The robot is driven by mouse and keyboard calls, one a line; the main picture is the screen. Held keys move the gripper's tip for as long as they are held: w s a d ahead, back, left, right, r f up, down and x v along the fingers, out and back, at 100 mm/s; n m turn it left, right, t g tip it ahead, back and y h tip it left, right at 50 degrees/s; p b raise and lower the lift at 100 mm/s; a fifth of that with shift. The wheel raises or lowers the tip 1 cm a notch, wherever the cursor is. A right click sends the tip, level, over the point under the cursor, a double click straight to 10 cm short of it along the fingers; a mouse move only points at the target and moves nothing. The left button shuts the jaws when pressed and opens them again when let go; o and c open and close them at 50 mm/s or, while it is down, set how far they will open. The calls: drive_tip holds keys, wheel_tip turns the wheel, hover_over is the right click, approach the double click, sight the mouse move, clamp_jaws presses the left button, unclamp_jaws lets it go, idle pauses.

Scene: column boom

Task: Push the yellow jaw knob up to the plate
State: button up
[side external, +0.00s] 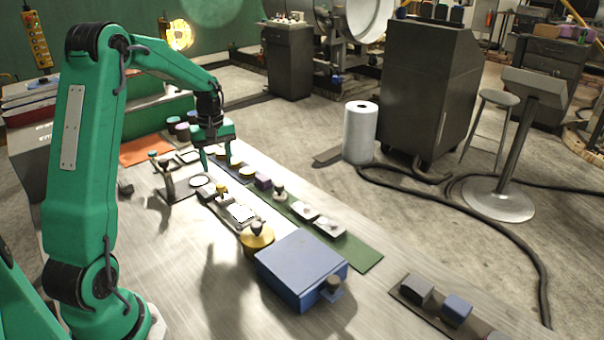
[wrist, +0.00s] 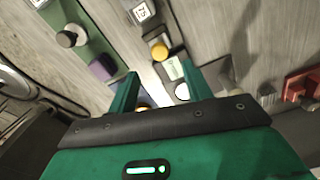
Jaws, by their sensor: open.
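A yellow knob (side external: 219,187) sits on a small dark block in the row of fittings on the bench; it also shows in the wrist view (wrist: 158,51), ahead of my fingers. A small pale plate with dark marks (wrist: 174,68) lies beside it, on the side nearer my gripper. I cannot tell for certain that this is the task's plate. My gripper (side external: 216,164) is open and empty, over the far part of the row. In the wrist view its two green fingers (wrist: 160,87) point toward the row, apart from the yellow knob.
A pale round disc (wrist: 182,92) lies near the right finger. A blue box (side external: 300,270) stands nearer the side camera. The bench's left front is largely clear.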

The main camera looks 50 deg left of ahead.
sight(221, 185)
drive_tip(key=shift+f, duration=3.6)
clamp_jaws()
